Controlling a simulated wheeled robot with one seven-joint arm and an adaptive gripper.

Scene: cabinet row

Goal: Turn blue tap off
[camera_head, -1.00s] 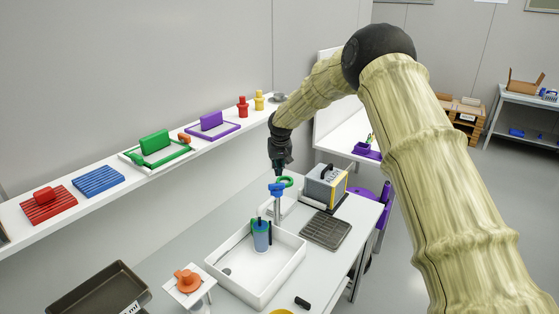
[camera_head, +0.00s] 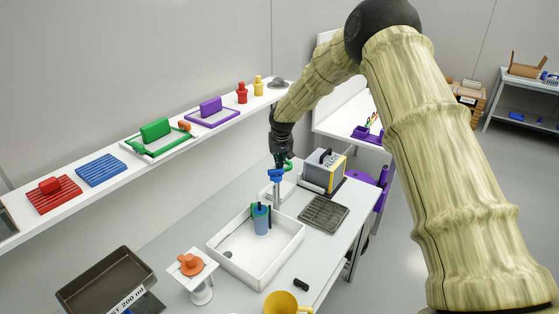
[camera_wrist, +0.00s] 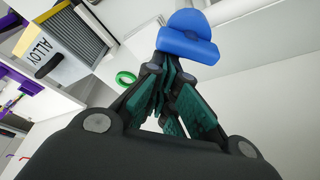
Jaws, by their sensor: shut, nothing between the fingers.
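The blue tap (camera_head: 275,175) stands at the back edge of the white sink (camera_head: 283,259). In the wrist view its blue handle (camera_wrist: 188,37) shows just beyond my fingertips. My gripper (camera_head: 279,164) is above the tap in the head view, pointing down. In the wrist view its fingers (camera_wrist: 170,62) are together, with nothing held between them. The fingertips overlap the lower edge of the handle in the picture; I cannot tell whether they touch it.
A blue cup (camera_head: 261,220) stands in the sink. A grey toaster-like box (camera_head: 321,171) and a dark drain grid (camera_head: 324,213) are to the right. An orange-topped stand (camera_head: 192,265), a dark tray (camera_head: 107,281) and a yellow mug (camera_head: 283,304) are nearer. A wall shelf (camera_head: 113,182) runs along the left.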

